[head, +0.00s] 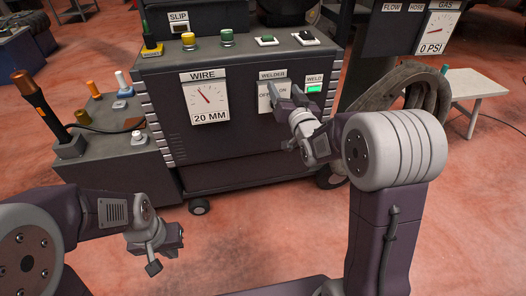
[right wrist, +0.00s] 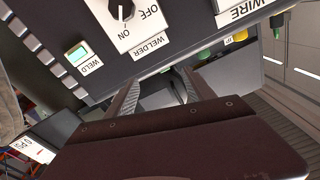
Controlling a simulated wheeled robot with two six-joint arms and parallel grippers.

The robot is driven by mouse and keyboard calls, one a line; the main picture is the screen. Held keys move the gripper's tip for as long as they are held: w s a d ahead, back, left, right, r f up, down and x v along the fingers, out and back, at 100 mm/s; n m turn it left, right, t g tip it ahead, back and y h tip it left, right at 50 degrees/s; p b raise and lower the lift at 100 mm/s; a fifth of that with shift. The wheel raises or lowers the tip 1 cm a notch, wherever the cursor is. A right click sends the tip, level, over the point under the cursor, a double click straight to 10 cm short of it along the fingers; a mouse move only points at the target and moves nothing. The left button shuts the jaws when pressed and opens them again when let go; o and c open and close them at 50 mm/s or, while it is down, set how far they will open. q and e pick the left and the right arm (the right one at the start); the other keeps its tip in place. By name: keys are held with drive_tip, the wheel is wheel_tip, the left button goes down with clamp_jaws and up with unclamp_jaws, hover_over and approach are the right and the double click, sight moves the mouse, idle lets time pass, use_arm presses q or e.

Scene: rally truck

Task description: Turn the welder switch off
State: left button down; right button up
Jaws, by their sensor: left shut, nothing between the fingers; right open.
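The welder switch is a black knob (right wrist: 126,10) on a white plate (right wrist: 148,32) marked OFF and ON, seen upside down at the top of the right wrist view. Its pale mark seems to point towards ON, but it is cut close by the frame edge. In the head view, the plate (head: 264,102) is partly hidden behind my right gripper (head: 284,93). My right gripper is open and empty in front of the panel. In the right wrist view, its fingers (right wrist: 158,92) are apart and not around the knob. My left gripper (head: 168,252) is shut and empty, low at the left.
The green WELD light (head: 314,89) is lit right of the switch. The WIRE gauge (head: 207,100) is on the panel's left. Buttons and knobs line the top. A side box (head: 105,135) with levers stands left, a hose (head: 415,85) and gas gauge (head: 437,33) right.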

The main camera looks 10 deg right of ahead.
wheel_tip(320, 180, down, 12)
drive_tip(key=f+b, duration=0.1)
drive_tip(key=b, duration=0.5)
use_arm(q)
wheel_tip(320, 180, down, 13)
drive_tip(key=b, duration=0.2)
drive_tip(key=shift+s+a+r+b, duration=0.15)
drive_tip(key=shift+s+b, duration=0.1)
drive_tip(key=shift+b, duration=0.05)
use_arm(e)
drive_tip(key=w, duration=0.9)
drive_tip(key=shift+w+d+r+g, duration=0.2)
drive_tip(key=shift+w+r+g, duration=0.1)
drive_tip(key=shift+r, duration=0.1)
drive_tip(key=shift+s, duration=0.1)
clamp_jaws()
